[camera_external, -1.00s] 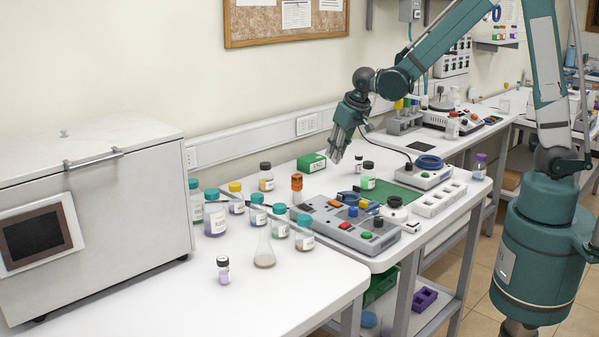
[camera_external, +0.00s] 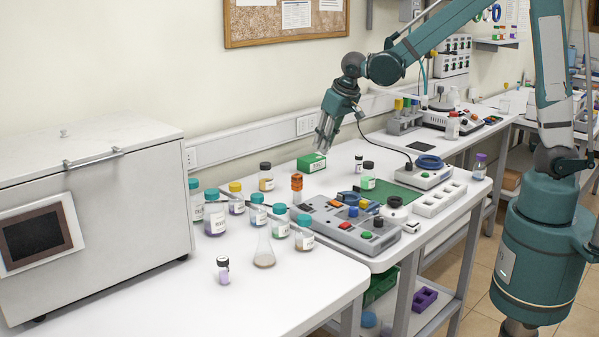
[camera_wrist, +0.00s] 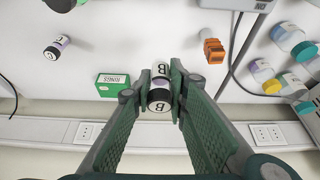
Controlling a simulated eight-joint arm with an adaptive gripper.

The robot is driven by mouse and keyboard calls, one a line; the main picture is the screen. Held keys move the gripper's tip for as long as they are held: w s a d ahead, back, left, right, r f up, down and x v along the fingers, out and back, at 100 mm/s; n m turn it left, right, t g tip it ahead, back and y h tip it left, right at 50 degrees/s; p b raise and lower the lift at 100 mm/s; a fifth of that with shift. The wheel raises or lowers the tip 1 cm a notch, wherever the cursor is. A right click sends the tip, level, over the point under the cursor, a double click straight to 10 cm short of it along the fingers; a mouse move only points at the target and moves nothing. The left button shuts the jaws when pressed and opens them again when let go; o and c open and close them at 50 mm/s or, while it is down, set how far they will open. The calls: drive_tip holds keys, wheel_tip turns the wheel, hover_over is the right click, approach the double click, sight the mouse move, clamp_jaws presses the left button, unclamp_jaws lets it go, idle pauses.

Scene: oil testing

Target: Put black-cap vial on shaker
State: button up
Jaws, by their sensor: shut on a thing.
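My gripper (camera_external: 323,147) is above the table near the green box in the external view. In the wrist view my gripper (camera_wrist: 160,92) is shut on a small vial (camera_wrist: 160,72) with a purple band and a black end marked B. I cannot make this vial out in the external view, where the fingers are small. A dark-capped vial (camera_external: 359,162) stands by the green mat. A grey device (camera_external: 345,227) with coloured knobs is on the table; I cannot tell which device is the shaker.
The green box (camera_external: 311,163) and an orange item (camera_external: 297,183) stand close below my gripper. Several capped bottles (camera_external: 215,218) and a flask (camera_external: 264,252) stand to the left. The near table's front is clear.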

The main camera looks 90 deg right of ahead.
drive_tip(key=w+a+n+y, duration=0.15)
drive_tip(key=w+a, duration=0.45)
drive_tip(key=a, duration=0.8)
drive_tip(key=w+a+n+t, duration=0.15)
drive_tip(key=w+a, duration=0.35)
drive_tip(key=a, duration=0.9)
drive_tip(key=w+a+n+g, duration=0.15)
drive_tip(key=w+a, duration=0.45)
drive_tip(key=a, duration=0.7)
drive_tip(key=a+n+t+p, duration=0.1)
drive_tip(key=a+n, duration=0.1)
drive_tip(key=a, duration=1.5)
drive_tip(key=shift+y, duration=0.35)
drive_tip(key=shift+s+f, duration=0.2)
drive_tip(key=shift+f, duration=1.1)
drive_tip(key=shift+s+f, duration=0.2)
drive_tip(key=shift+f, duration=1.1)
drive_tip(key=shift+f, duration=0.1)
drive_tip(key=shift+f, duration=3)
drive_tip(key=shift+f, duration=0.1)
drive_tip(key=shift+f, duration=1.8)
